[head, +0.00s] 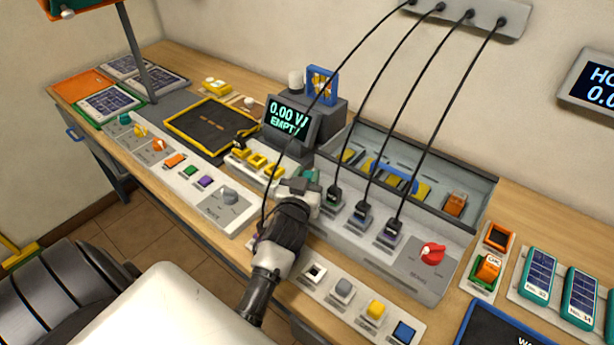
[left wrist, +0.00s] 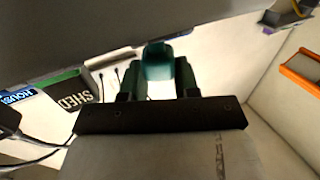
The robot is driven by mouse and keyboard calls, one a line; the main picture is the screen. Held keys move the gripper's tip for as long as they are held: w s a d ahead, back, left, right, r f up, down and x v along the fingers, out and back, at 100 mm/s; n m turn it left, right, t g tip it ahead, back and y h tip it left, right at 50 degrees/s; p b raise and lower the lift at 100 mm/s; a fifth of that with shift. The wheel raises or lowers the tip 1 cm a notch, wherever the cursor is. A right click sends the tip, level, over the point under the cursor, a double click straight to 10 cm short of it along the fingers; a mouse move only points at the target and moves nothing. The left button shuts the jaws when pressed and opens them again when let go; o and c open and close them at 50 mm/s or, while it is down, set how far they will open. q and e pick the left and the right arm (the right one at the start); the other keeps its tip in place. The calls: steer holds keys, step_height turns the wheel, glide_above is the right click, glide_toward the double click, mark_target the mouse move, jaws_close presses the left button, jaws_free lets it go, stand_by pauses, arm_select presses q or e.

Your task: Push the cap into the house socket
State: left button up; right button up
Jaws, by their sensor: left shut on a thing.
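My left gripper (head: 300,192) is at the left end of the grey socket panel (head: 410,268), beside the plugged cables. In the left wrist view it is shut on a teal piece (left wrist: 157,62), which appears to be the cap. The head view hides most of this piece behind the gripper. Three black plugs stand in the panel, by a green, a blue and a purple mark. A blue HOUSE label (left wrist: 17,97) and a green SHED label (left wrist: 68,98) show in the left wrist view. I cannot tell whether the cap touches a socket. My right gripper is out of view.
Black cables hang from a wall strip (head: 470,14); one runs down behind my gripper. A display (head: 288,118) reads 0.00 V and EMPTY. A red knob (head: 432,253) is at the panel's right. A row of coloured buttons (head: 343,288) lies in front.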

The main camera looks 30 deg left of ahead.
arm_select(q)
steer(key=shift+f+b, duration=0.3)
steer(key=shift+f, duration=0.15)
steer(key=shift+r, duration=0.1)
steer(key=shift+r+p, duration=0.75)
steer(key=shift+p, duration=0.1)
stand_by(0.5)
steer(key=shift+f, duration=0.1)
steer(key=o, duration=0.6)
